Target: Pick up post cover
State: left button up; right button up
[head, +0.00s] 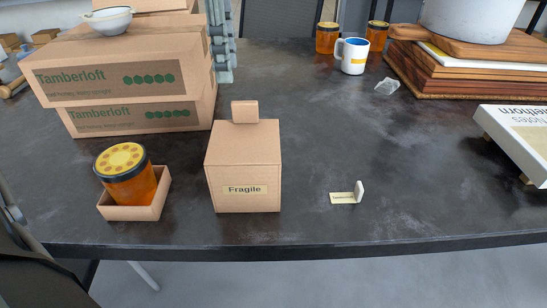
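A cardboard box-shaped cover (243,172) with a "Fragile" label stands upright near the front of the dark table; it looks like the post cover. A small cardboard block (244,112) sits on its top, toward the back. Whatever is under or inside the cover is hidden. A dark part of my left arm or gripper (22,250) shows at the lower left edge, well apart from the cover. Its fingertips cannot be made out. My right gripper is not in view.
A honey jar (129,182) stands in a small open cardboard tray (134,212) left of the cover. Stacked Tamberloft boxes (120,70) are behind. A small label card (343,198) lies to the right. A white-framed board (515,150) is at far right. The table's middle is clear.

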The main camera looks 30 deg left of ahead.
aim_at(244, 102)
pick_arm(q)
jog(key=shift+w+d+f, duration=0.15)
jog(key=shift+w+d, duration=0.05)
jog(key=shift+d, duration=0.25)
jog(key=shift+w+d+f, duration=0.1)
jog(key=shift+w+d, duration=0.05)
jog(key=shift+d, duration=0.3)
jog(key=f, duration=0.7)
jog(key=shift+w+f+p, duration=0.3)
jog(key=shift+f, duration=0.1)
grip_shut()
